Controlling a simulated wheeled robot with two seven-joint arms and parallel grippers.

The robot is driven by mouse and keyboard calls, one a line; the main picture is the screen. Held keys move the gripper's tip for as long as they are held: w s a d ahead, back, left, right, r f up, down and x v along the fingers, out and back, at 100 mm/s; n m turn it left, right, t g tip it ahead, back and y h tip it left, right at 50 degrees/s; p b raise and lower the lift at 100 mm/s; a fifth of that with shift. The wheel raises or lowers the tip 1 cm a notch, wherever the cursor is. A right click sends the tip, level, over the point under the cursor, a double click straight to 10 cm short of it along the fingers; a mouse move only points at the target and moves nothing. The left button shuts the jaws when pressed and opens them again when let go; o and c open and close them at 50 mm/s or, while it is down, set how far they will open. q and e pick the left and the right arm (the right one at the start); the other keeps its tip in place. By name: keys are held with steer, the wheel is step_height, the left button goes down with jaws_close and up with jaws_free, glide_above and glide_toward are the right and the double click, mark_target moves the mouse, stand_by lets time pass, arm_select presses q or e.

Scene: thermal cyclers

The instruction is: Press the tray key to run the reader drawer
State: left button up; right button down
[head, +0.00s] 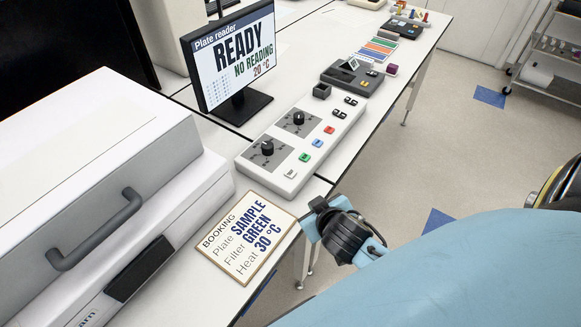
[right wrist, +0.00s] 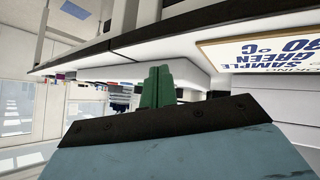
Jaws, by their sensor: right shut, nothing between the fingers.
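The white control panel (head: 300,140) lies on the bench, with two black dials, small black switches and a row of coloured keys. These include a white key (head: 290,173), a green key (head: 304,157), a blue key (head: 317,143) and a red key (head: 329,130); their lettering is too small to read. The monitor (head: 235,55) reads "Plate reader READY, NO READING, 20 °C". My right gripper's green fingers (right wrist: 158,75) are together and empty in the right wrist view. In the head view, its wrist is beside the bench's front edge, apart from the panel. My left gripper is out of view.
A booking card (head: 245,238) reads SAMPLE, GREEN, 30 °C and lies on the bench in front of the panel. A large white instrument (head: 90,170) with a grey handle fills the left. A dark device (head: 352,78) and coloured strips stand farther along. The floor right of the bench is open.

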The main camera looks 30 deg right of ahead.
steer(key=w+d+r+t, duration=0.1)
steer(key=w+r+t, duration=0.3)
steer(key=w+r, duration=0.3)
steer(key=w+a+r+n+t+y+p, duration=0.1)
steer(key=w+a+r+n+y, duration=0.1)
steer(key=a+r+n+y, duration=0.3)
steer(key=w+a+r+n+y+p, duration=0.1)
steer(key=w+a+r+n+y, duration=0.2)
steer(key=r+n+y, duration=0.45)
steer(key=d+f+n+g+h, duration=0.2)
steer(key=d+f+g+h, duration=0.2)
steer(key=d+f+g, duration=0.3)
steer(key=shift+s+d+n, duration=0.15)
steer(key=shift+d+n, duration=0.2)
steer(key=shift+d, duration=0.5)
steer(key=shift+f, duration=0.1)
